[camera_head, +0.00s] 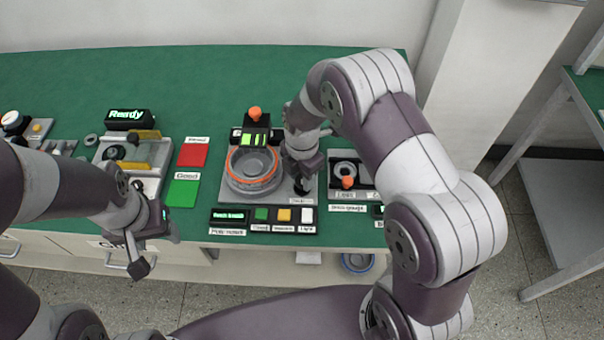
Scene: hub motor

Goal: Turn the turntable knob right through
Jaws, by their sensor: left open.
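The turntable (253,166) is a round grey disc with an orange ring, set on a grey plate in the middle of the green bench. A small black part, probably its knob (301,187), sits at the plate's right side, mostly covered by my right gripper. My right gripper (301,177) points down at that black part from above. Its fingertips are hidden, so I cannot tell whether it grips it. My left gripper (158,248) is open and empty, in front of the bench's front edge, away from the turntable.
A black unit with an orange top (255,114) stands behind the turntable. A button row (260,215) lies in front. A fixture with an orange knob (348,182) is close on the right. Red (193,155) and green (183,192) pads lie left. The bench's back is clear.

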